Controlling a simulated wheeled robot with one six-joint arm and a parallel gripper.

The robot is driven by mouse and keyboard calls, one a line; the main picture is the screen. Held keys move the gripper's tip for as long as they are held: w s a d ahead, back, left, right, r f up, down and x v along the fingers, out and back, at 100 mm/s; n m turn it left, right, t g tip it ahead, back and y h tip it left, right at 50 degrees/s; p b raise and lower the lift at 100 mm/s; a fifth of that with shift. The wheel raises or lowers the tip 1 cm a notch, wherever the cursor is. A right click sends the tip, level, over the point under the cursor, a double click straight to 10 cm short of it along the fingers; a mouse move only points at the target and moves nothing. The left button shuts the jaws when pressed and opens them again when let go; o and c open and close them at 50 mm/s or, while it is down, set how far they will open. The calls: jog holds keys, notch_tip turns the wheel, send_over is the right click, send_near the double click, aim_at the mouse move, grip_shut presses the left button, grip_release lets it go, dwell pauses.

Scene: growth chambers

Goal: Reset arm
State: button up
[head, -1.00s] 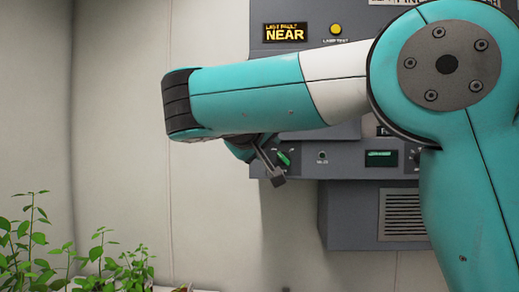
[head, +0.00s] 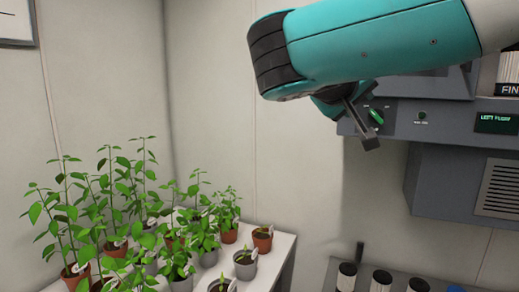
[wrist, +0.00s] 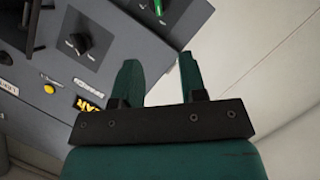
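My teal arm (head: 380,45) reaches across the upper right of the head view, with a black ribbed band at its elbow end. My gripper (head: 366,135) hangs below it, small and partly hidden, in front of the grey control panel. In the wrist view my gripper (wrist: 158,72) shows two separate fingers with an empty gap between them. It is open and holds nothing. The green knob (head: 376,116) on the panel appears just beside the gripper in the head view; I cannot tell how far behind it lies.
The grey control panel (head: 455,112) has a vented box (head: 440,190) below it. Several potted plants stand on a white table (head: 283,243) at the lower left. Dark pots or cups (head: 381,281) stand on a grey surface at the bottom. Pale wall lies between.

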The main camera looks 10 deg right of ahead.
jog(key=s+a+f+n+g+y+b, duration=0.1)
jog(key=s+a+f+n+y, duration=0.1)
jog(key=f+y, duration=0.45)
jog(key=s+a+f+n+g+y+b, duration=0.1)
jog(key=a+f+n+y, duration=0.15)
jog(key=f, duration=0.75)
jog(key=s+a+f+n+g+y, duration=0.1)
jog(key=s+a+f+g+y, duration=0.1)
jog(key=s, duration=0.5)
jog(key=s+a+f+n+g+y+b, duration=0.1)
jog(key=s+a+f+g+y, duration=0.1)
jog(key=s+f, duration=0.3)
jog(key=s+a+f+n+g+y+b, duration=0.1)
jog(key=s+a+f+g+y, duration=0.1)
jog(key=s, duration=0.8)
jog(key=shift+s+a+f+g+y, duration=0.35)
jog(key=shift+a+f+g, duration=0.5)
jog(key=shift+a, duration=0.3)
